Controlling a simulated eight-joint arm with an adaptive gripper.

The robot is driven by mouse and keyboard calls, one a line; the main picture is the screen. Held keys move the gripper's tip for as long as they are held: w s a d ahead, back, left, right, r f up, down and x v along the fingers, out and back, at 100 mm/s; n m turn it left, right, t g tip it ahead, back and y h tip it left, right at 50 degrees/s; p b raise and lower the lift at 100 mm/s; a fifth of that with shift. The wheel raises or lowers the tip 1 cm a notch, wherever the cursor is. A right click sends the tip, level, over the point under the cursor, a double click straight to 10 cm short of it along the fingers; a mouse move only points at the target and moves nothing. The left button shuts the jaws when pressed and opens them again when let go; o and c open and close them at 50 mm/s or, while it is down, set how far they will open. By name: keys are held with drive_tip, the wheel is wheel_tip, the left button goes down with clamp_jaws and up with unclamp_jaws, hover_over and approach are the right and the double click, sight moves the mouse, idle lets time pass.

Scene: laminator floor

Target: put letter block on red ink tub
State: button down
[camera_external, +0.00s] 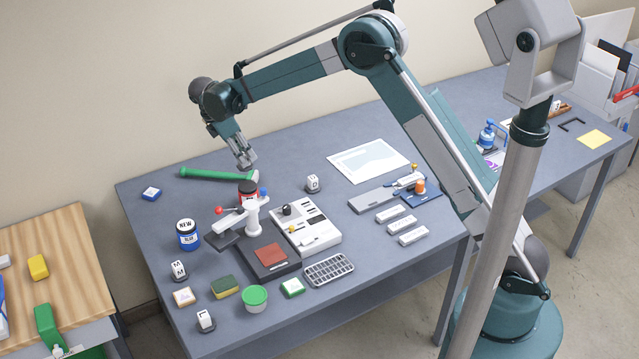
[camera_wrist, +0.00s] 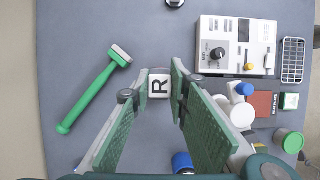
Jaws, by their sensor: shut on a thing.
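My gripper (camera_wrist: 163,88) is shut on a white letter block (camera_wrist: 159,86) marked with a black R. In the external view my gripper (camera_external: 246,161) is above the table at the back left, close over the red ink tub (camera_external: 246,196) in the picture, with a gap between them. The red ink tub stands behind the white press arm, which partly covers it. The held block is mostly hidden by the fingers in the external view.
A green-handled hammer (camera_external: 210,174) lies behind the tub. A press with a white arm (camera_external: 236,219) stands in front of it. A blue ink tub (camera_external: 187,235) is to the left. Other letter blocks (camera_external: 312,183) stand around.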

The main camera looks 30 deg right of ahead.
drive_tip(key=shift+f, duration=2)
drive_tip(key=shift+f+p, duration=0.3)
drive_tip(key=shift+f, duration=1.55)
drive_tip(key=shift+f, duration=0.2)
drive_tip(key=c, duration=2.2)
unclamp_jaws()
drive_tip(key=shift+r, duration=0.2)
drive_tip(key=b+v, duration=0.1)
drive_tip(key=v, duration=1.1)
